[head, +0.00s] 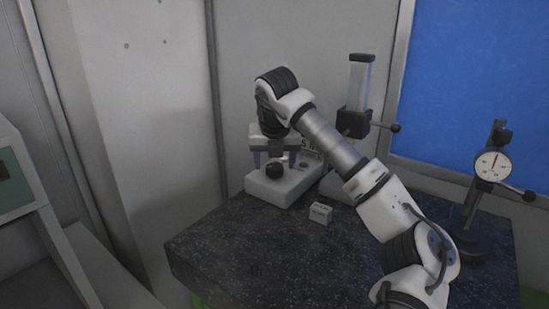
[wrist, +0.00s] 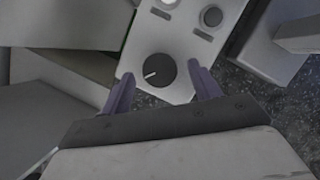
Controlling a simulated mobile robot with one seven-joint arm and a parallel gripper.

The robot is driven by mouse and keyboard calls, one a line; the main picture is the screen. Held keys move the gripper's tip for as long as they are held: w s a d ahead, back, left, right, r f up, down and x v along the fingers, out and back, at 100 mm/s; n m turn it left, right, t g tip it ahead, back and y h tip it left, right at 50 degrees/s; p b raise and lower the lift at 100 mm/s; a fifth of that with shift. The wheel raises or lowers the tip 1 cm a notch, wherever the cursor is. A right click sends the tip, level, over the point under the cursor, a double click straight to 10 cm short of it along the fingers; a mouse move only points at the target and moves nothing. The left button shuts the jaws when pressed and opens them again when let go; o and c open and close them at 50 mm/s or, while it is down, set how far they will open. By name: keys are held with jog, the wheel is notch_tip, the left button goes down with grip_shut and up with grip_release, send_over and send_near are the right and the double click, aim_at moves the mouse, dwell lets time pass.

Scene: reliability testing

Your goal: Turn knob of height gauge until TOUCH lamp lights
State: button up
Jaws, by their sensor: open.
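The black round knob (head: 274,171) sits on top of a low white box (head: 268,188) on the dark table. In the wrist view the knob (wrist: 160,70) has a white pointer line on its face. My gripper (head: 274,164) points down at the knob, open. In the wrist view its purple fingers (wrist: 160,74) are on either side of the knob, with gaps; whether the tips reach down to its height I cannot tell. A round grey disc (wrist: 211,16) on the panel looks unlit; its label is unreadable. The height gauge column (head: 357,85) stands behind my arm, partly hidden.
A small white labelled block (head: 320,214) lies on the dark speckled table (head: 240,250) in front of the box. A dial indicator (head: 493,165) on a stand is at the right. A wall is close behind; the table's front left is clear.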

jog(key=shift+w+f, duration=0.25)
jog(key=shift+f, duration=0.3)
jog(key=c, duration=1)
